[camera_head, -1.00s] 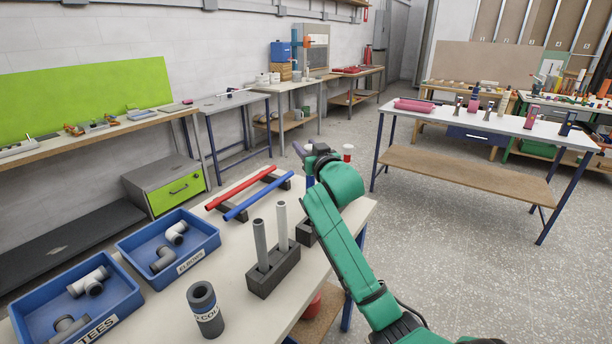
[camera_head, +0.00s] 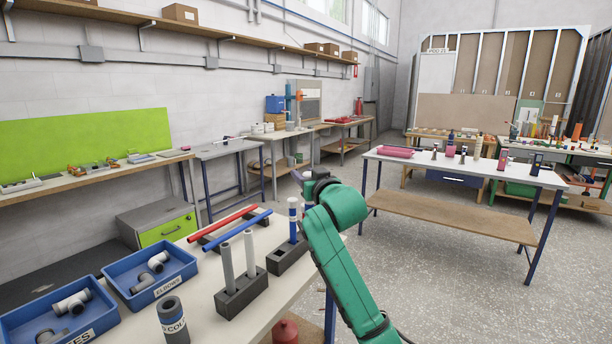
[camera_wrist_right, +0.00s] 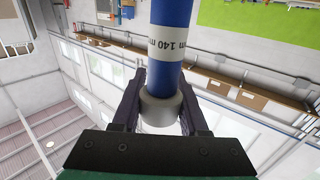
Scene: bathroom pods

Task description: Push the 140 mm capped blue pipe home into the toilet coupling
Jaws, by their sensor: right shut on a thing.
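The capped blue pipe (camera_head: 293,232) is upright above the dark block (camera_head: 290,258) on the near table, its lower end at the block. I cannot tell whether it is inside a hole there. In the right wrist view the blue pipe (camera_wrist_right: 172,15) has a white "140 mm" label and a grey cap (camera_wrist_right: 158,110). My right gripper (camera_wrist_right: 162,98) is shut on the cap end. I cannot identify the toilet coupling. My left gripper is not in view.
A second dark block (camera_head: 241,294) holds two grey pipes. Red (camera_head: 222,226) and blue (camera_head: 229,236) pipes lie behind. Blue trays (camera_head: 148,278) of fittings and a labelled grey cylinder (camera_head: 172,318) stand left.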

